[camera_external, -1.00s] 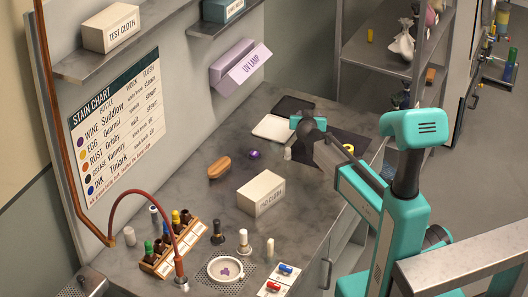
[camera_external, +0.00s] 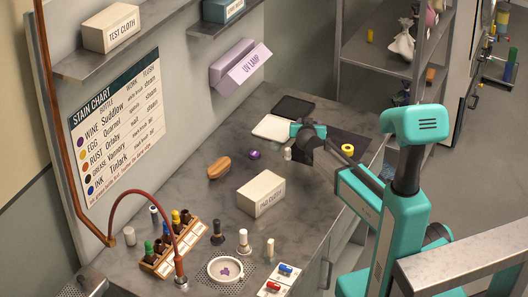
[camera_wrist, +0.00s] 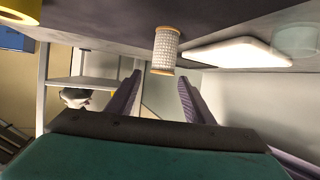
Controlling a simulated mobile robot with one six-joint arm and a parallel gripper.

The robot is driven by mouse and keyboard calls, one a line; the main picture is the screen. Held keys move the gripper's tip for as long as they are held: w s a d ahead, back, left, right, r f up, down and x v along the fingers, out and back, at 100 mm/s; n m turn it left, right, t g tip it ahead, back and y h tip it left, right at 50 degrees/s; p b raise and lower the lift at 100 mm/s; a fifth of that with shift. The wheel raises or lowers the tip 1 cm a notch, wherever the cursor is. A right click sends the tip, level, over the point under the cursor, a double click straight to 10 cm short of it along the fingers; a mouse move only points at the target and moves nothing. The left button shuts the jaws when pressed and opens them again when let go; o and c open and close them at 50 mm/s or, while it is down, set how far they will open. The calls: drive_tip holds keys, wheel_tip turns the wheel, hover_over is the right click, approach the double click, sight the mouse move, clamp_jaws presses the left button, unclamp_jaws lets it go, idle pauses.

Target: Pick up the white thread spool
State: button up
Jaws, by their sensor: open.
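The white thread spool (camera_external: 287,154) stands upright on the grey counter, just left of my gripper (camera_external: 299,157) in the external view. In the wrist view the spool (camera_wrist: 165,50) shows its ridged white thread and orange-tan ends. My gripper (camera_wrist: 160,98) is open there, its two purple-grey fingers apart and empty. The spool lies beyond the fingertips, roughly in line with the space between them. The fingertips are hard to make out in the external view.
A yellow ring (camera_external: 347,149) is right of my gripper. A white pad (camera_external: 272,127) and dark tray (camera_external: 293,106) lie behind. A purple object (camera_external: 254,155) and brown brush (camera_external: 219,168) lie left. A white box (camera_external: 261,193) stands in front; counter between is clear.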

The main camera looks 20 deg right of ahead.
drive_tip(key=shift+f, duration=0.15)
drive_tip(key=shift+f+p, duration=0.45)
drive_tip(key=shift+f, duration=0.75)
drive_tip(key=shift+w+d+f, duration=0.15)
drive_tip(key=shift+w+f, duration=0.35)
drive_tip(key=shift+p+x, duration=0.5)
drive_tip(key=shift+x, duration=0.5)
drive_tip(key=shift+c, duration=0.4)
drive_tip(key=c, duration=1)
